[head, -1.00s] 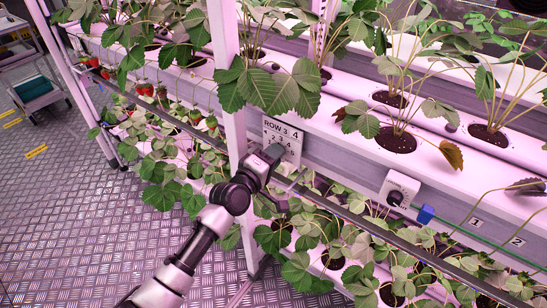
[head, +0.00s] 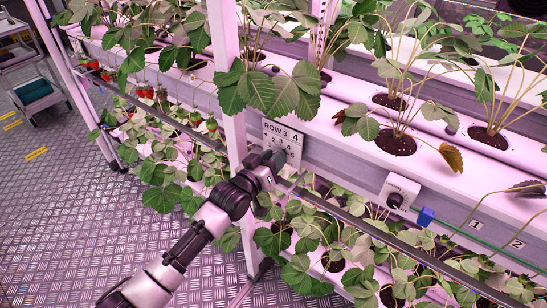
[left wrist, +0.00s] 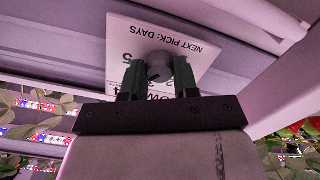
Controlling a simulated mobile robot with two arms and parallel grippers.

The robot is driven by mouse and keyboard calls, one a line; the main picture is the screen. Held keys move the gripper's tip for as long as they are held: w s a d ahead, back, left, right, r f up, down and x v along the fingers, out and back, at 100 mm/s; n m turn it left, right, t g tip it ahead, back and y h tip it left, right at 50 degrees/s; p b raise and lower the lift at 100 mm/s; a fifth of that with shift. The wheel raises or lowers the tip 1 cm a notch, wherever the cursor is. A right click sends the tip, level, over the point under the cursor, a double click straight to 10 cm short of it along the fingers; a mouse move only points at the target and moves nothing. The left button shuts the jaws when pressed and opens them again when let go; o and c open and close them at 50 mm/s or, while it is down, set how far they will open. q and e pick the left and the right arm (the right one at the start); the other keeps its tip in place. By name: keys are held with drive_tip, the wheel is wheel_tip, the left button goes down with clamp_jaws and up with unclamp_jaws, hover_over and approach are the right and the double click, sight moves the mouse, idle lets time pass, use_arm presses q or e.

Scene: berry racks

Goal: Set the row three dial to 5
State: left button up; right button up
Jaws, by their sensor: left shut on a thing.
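The row three dial plate (head: 283,130) is a white card on the rack's front, marked "ROW 3" with numbers below. In the left wrist view the card (left wrist: 190,42) appears upside down, with "NEXT PICK: DAYS" and a 5 showing. Its grey round knob (left wrist: 159,66) sits between my fingers. My left gripper (head: 270,160) is shut on the knob; in the left wrist view its two dark fingers (left wrist: 159,78) are on either side of it. In the head view the gripper hides the knob. Where the pointer points, I cannot tell. My right gripper is not in view.
A white rack post (head: 235,140) stands just left of the card. A white box with a dark knob (head: 399,190) and a blue clip (head: 425,216) are to the right. Strawberry leaves (head: 268,90) hang above the card. Open metal floor (head: 90,220) lies to the left.

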use_arm(q)
drive_tip(key=shift+f+m+p, duration=0.1)
drive_tip(key=shift+m+p, duration=0.5)
drive_tip(key=shift+m, duration=3.5)
drive_tip(key=o, duration=0.9)
drive_tip(key=v, duration=1.1)
drive_tip(key=shift+w, duration=0.1)
